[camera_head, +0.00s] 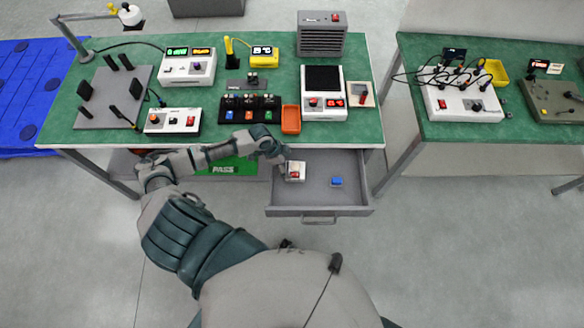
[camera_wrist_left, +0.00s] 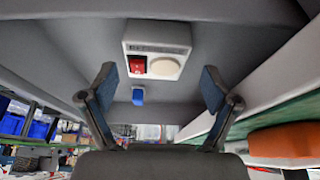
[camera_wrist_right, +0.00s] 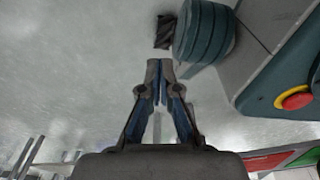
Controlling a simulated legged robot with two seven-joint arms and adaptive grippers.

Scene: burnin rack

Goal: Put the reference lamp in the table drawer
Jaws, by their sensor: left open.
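A small white box with a red switch and a round cream lamp face, which looks like the reference lamp (camera_head: 295,172), rests inside the open table drawer (camera_head: 312,211), toward its left side. In the left wrist view the lamp (camera_wrist_left: 157,40) shows beyond the fingertips, with a gap around it. My left gripper (camera_head: 284,164) reaches over the table edge into the drawer beside the lamp. In its wrist view the left gripper (camera_wrist_left: 157,78) has its fingers spread, with nothing between them. My right gripper (camera_wrist_right: 159,66) has its fingers together and empty, away from the table.
A small blue object (camera_head: 336,181) lies in the drawer, right of the lamp. An orange tray (camera_head: 291,120) sits at the table's front edge above the drawer. Instruments crowd the green tabletop (camera_head: 352,133). A second bench (camera_head: 430,130) stands to the right. Open floor lies in front.

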